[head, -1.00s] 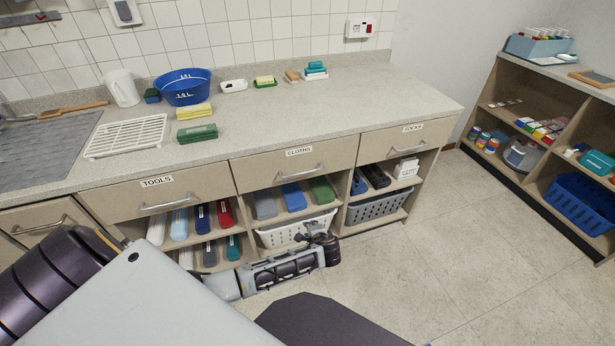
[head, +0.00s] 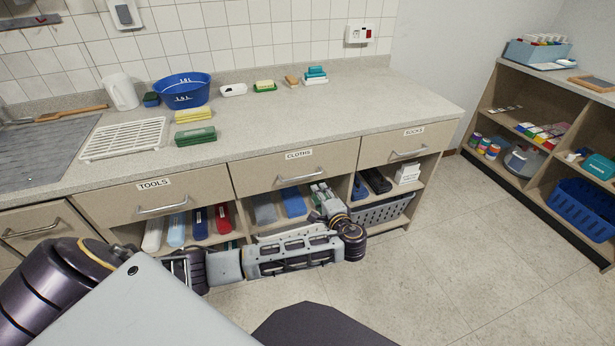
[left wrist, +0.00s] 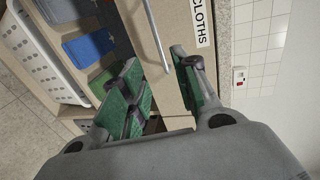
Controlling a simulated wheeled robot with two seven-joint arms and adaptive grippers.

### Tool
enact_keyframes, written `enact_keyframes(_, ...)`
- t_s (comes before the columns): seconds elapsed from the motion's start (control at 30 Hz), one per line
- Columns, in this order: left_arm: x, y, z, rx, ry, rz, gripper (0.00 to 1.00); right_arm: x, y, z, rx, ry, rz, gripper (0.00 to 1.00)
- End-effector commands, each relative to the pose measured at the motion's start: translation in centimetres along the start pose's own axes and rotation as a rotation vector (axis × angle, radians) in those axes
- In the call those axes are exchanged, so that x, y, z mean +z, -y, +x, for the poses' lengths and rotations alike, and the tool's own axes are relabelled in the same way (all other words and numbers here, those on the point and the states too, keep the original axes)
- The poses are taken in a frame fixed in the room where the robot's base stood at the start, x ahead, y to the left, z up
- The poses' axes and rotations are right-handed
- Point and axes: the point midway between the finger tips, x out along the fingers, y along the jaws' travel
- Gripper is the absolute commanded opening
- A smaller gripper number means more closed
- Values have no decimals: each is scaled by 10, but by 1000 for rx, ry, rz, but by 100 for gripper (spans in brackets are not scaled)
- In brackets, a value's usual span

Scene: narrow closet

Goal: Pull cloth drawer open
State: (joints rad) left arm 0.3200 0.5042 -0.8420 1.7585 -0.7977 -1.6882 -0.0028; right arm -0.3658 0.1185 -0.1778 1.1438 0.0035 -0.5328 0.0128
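The cloth drawer (head: 250,178) has a beige front with a "CLOTHS" label and looks shut, level with its neighbours. Its silver bar handle (head: 301,178) shows in the head view, and the handle (left wrist: 158,36) and label also show in the left wrist view. My left gripper (head: 320,193) is below and slightly right of the handle, in front of the shelf opening. In the left wrist view my left gripper (left wrist: 163,80) is open, with green-padded fingers apart and the handle's near end between or just beyond them. Contact is not visible. My right gripper is not in view.
The "TOOLS" drawer (head: 120,203) is left and the "SOCKS" drawer (head: 376,149) right. Below are shelves with folded cloths (head: 292,201) and a grey basket (head: 378,211). The counter (head: 330,110) overhangs above. Open floor (head: 450,255) lies to the right.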

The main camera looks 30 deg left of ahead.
Motion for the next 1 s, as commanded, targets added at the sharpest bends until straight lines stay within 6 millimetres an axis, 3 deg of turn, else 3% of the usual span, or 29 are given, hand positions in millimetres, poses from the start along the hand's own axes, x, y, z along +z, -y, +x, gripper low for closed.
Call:
enact_keyframes(0.37, 0, 0, 26, -1, 1, 0, 30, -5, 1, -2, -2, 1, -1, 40)
enact_keyframes(0.7, 0, 0, 71, -1, 2, 1, 30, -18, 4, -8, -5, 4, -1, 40)
enact_keyframes(1.0, 0, 0, 110, -2, 2, 0, 30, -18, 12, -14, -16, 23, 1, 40)
